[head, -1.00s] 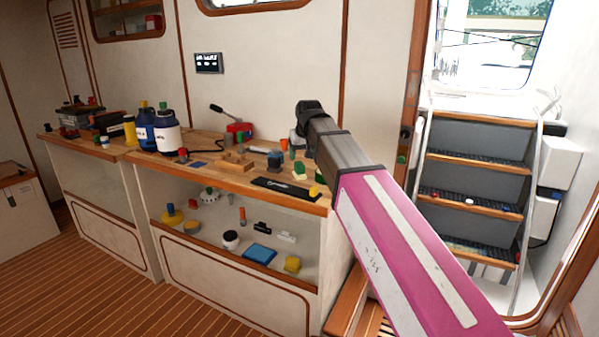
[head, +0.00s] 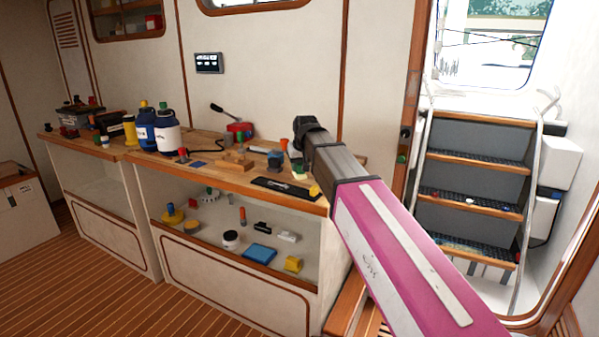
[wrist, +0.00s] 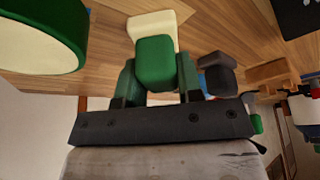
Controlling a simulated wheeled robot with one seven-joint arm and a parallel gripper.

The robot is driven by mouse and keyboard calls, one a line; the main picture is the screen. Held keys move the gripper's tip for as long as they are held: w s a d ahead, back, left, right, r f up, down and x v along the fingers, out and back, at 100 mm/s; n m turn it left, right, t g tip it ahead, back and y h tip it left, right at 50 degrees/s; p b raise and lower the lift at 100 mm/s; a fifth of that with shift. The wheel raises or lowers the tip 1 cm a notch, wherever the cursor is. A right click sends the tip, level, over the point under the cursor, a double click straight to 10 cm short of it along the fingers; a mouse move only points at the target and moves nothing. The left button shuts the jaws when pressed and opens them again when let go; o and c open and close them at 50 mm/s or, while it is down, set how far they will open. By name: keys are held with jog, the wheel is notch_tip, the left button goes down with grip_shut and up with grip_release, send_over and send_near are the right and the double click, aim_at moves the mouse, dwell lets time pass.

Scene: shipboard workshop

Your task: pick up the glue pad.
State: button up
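The glue pad appears to be the small piece with a green block (wrist: 155,62) and a cream part beyond it in the wrist view. In the head view its pale part (head: 299,174) shows small at the right end of the wooden bench. My gripper (wrist: 157,78) has its two dark green fingers on either side of the green block, seemingly touching both sides, so it looks shut on it. In the head view my arm hides most of the gripper. I cannot tell whether the pad is clear of the bench top.
A large cream-and-green round thing (wrist: 40,35) is close at the left in the wrist view. A black strip (head: 284,188), a yellow piece (head: 314,190) and a wooden block (head: 236,162) lie nearby on the bench (head: 205,173). Bottles (head: 166,134) stand farther left.

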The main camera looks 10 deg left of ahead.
jog(key=shift+c, duration=0.6)
jog(key=shift+r, duration=0.15)
jog(key=shift+r, duration=0.55)
notch_tip(320, 180, up, 2)
jog(key=shift+r, duration=0.25)
jog(key=s+a+r, duration=0.7)
jog(key=s, duration=0.2)
jog(key=shift+a, duration=0.3)
jog(key=shift+o, duration=1.1)
jog(key=shift+c, duration=0.2)
